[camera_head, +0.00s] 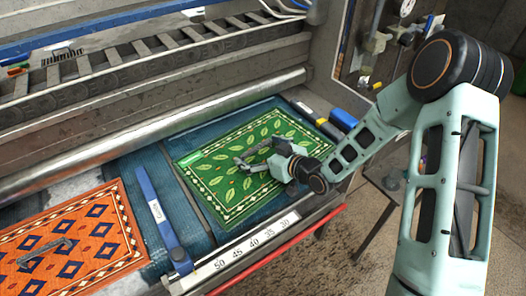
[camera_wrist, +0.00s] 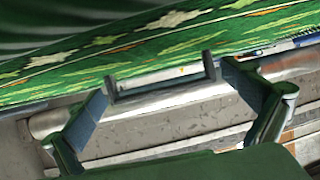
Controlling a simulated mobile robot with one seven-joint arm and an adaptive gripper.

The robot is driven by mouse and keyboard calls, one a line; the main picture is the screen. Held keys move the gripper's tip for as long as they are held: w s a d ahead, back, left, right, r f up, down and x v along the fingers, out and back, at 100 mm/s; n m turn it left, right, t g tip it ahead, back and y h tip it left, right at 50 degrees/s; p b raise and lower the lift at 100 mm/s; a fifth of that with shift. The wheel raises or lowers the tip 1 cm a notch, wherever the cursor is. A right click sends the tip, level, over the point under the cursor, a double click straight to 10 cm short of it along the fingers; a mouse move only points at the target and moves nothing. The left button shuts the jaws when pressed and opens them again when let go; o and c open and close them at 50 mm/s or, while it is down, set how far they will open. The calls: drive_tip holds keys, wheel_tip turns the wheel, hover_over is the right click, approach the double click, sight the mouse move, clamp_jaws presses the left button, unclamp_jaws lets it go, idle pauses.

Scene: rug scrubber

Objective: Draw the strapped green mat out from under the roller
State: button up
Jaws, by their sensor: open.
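The green mat (camera_head: 205,180) with a leaf pattern and pale border lies flat on the blue bed in the head view, below the long silver roller (camera_head: 180,110). It fills the top of the wrist view (camera_wrist: 130,62), with the roller (camera_wrist: 180,120) across the middle. My gripper (camera_head: 250,155) is low over the mat's middle, fingers apart. In the wrist view, a grey bracket-shaped handle (camera_wrist: 160,88) shows between my open fingers (camera_wrist: 167,98). I cannot tell whether either finger touches it. My gripper hides part of the mat in the head view.
An orange mat (camera_head: 105,235) with blue diamonds and a grey handle (camera_head: 45,252) lies at left. A blue divider bar (camera_head: 155,205) stands between the mats. A numbered scale (camera_head: 250,245) and red rail (camera_head: 280,248) run along the front edge. Open floor lies at lower right.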

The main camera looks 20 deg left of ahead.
drive_tip(key=shift+a, duration=0.1)
drive_tip(key=shift+c, duration=0.3)
drive_tip(key=c, duration=1.4)
drive_tip(key=shift+f, duration=0.1)
